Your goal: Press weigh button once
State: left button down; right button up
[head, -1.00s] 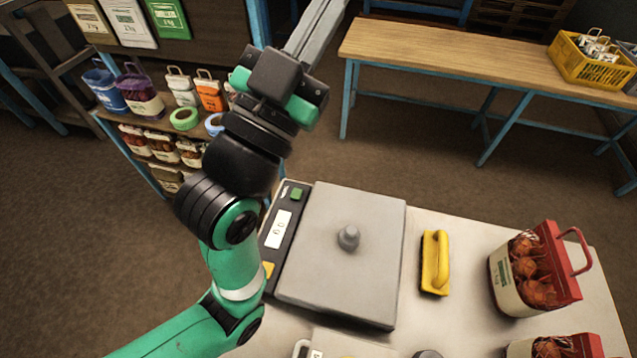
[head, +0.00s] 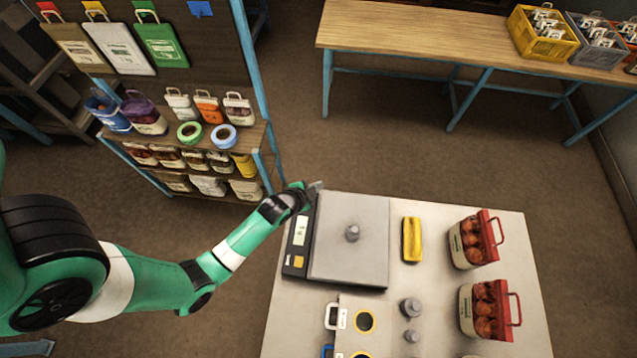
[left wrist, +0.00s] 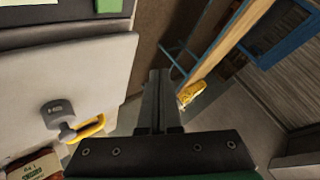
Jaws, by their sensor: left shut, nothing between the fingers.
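The weighing scale (head: 350,265) stands on the table with a small grey weight (head: 352,233) on its plate. Its dark side panel carries a lit display (head: 301,231) and a yellow button (head: 299,262) at the near end. The panel's green button is hidden in the head view behind my left gripper (head: 314,187). A green patch, apparently that button (left wrist: 108,5), shows at the top edge of the left wrist view. My left gripper is shut and empty at the scale's far left corner. Its closed fingers (left wrist: 157,88) point away from the plate. Contact cannot be told.
Loose weights (head: 410,307) sit in front. Shelves (head: 205,150) stand behind left; a wooden bench (head: 420,40) is behind, with open floor between.

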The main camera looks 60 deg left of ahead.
pick_arm(q)
jog(key=shift+n+g, duration=0.4)
jog(key=s, duration=0.1)
jog(key=s+r+p, duration=0.1)
jog(key=s+a+p, duration=0.1)
jog(key=s, duration=0.1)
jog(key=shift+s+r, duration=0.1)
jog(key=shift+r, duration=0.25)
pick_arm(e)
notch_tip(320, 180, up, 4)
jog(key=shift+w+r, duration=0.1)
jog(key=shift+w, duration=0.05)
pick_arm(q)
jog(key=shift+f, duration=0.1)
notch_tip(320, 180, down, 7)
jog(key=b, duration=0.7)
jog(key=shift+f, duration=0.15)
jog(key=shift+f+b, duration=0.6)
jog(key=shift+f, duration=0.05)
pick_arm(e)
notch_tip(320, 180, down, 8)
pick_arm(q)
jog(key=shift+f, duration=0.1)
pick_arm(e)
jog(key=shift+f, duration=0.2)
pick_arm(q)
jog(key=shift+f+b, duration=0.3)
pick_arm(e)
jog(key=shift+f, duration=0.2)
